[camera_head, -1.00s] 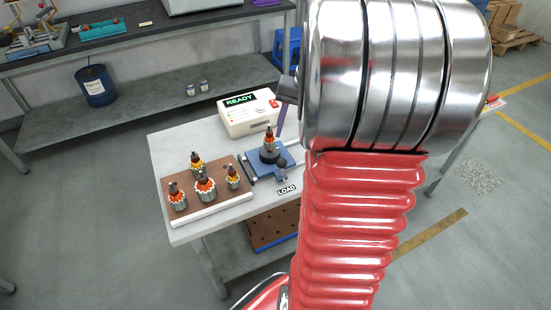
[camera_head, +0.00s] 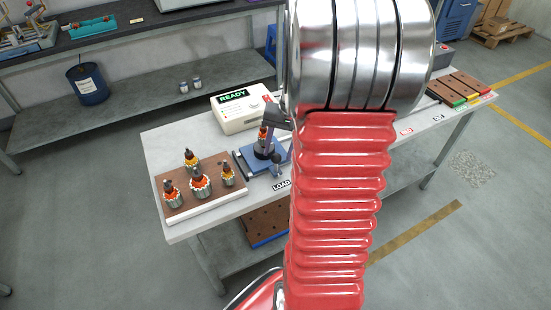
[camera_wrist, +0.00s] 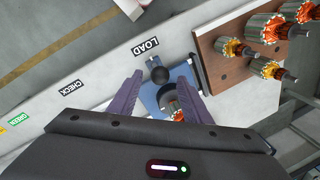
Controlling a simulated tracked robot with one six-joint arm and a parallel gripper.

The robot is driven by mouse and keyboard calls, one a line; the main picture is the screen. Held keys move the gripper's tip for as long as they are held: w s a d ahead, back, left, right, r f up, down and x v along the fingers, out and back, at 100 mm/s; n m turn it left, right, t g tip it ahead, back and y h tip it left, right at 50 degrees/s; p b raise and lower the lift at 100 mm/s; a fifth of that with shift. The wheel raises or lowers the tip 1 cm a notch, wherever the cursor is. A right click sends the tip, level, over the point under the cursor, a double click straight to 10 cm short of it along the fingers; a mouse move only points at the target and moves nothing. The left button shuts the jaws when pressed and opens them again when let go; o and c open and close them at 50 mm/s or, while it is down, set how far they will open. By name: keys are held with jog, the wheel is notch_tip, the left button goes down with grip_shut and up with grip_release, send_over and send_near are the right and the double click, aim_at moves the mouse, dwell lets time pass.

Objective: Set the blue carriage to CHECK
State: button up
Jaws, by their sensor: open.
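The blue carriage (camera_head: 275,166) sits at the LOAD label (camera_head: 281,185) on the table, with an armature (camera_head: 263,139) upright on it. In the wrist view the carriage (camera_wrist: 151,98) shows between my fingers, with its dark round knob (camera_wrist: 159,75) near the fingertips. My gripper (camera_wrist: 160,80) is open, its two purple fingers on either side of the knob and carriage. I cannot tell whether they touch. The CHECK label (camera_wrist: 73,87) lies left of LOAD in the wrist view. The armature is partly hidden by my gripper.
A brown board (camera_head: 226,199) holding several armatures stands left of the carriage. A white box (camera_head: 240,109) reading READY is behind it. Brown trays with coloured edges (camera_head: 467,88) lie at the table's far right. My arm hides the table's middle in the head view.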

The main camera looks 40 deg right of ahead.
aim_at(277, 155)
jog(key=shift+w+a+f, duration=0.15)
jog(key=shift+f, duration=0.95)
jog(key=shift+w+a+f, duration=0.1)
jog(key=shift+w+f, duration=0.05)
jog(key=shift+f, duration=0.9)
grip_shut()
jog(key=shift+a, duration=0.1)
